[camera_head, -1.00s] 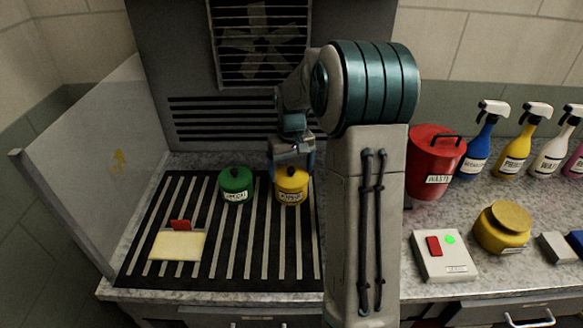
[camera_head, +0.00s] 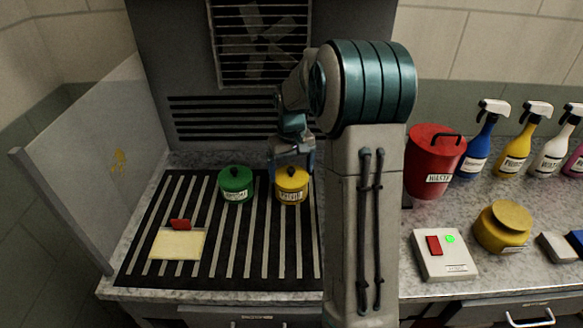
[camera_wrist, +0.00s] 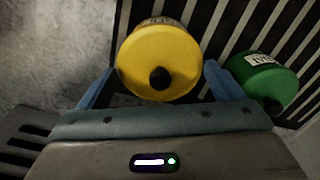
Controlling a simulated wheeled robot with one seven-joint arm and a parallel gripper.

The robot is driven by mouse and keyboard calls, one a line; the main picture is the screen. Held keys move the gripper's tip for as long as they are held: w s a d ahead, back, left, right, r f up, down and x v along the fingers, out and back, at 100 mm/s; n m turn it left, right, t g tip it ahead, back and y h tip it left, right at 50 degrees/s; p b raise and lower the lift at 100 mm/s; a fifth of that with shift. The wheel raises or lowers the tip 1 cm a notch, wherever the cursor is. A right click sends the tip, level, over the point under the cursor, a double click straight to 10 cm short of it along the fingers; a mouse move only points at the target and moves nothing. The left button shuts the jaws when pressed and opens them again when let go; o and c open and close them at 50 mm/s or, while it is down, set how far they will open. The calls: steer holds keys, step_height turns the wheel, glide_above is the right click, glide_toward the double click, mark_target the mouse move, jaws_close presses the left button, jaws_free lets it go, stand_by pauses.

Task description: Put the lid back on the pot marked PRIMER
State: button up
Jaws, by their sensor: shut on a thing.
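A yellow pot (camera_head: 291,190) stands on the slatted black mat, with a pale label on its front too blurred to read surely. Its yellow lid (camera_wrist: 158,62) with a black knob fills the space between my fingers in the wrist view. The lid appears to be on top of the pot, but I cannot tell whether it is fully seated. My gripper (camera_head: 292,163) points down over it, shut on the lid, with one blue finger at each side. A green pot (camera_head: 236,186) with a green lid stands just left and also shows in the wrist view (camera_wrist: 265,82).
A cream pad (camera_head: 178,244) with a red piece lies at the front left of the mat. A clear panel (camera_head: 85,165) bounds the left. Right of my arm are a red waste bin (camera_head: 432,165), a switch box (camera_head: 447,257), a yellow tub (camera_head: 504,228) and spray bottles.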

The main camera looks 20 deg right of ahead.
stand_by(0.4)
steer(key=o, duration=0.7)
steer(key=shift+o, duration=0.2)
steer(key=shift+r+p, duration=2.55)
steer(key=shift+r, duration=1)
steer(key=shift+c, duration=0.3)
jaws_close()
steer(key=shift+f, duration=0.2)
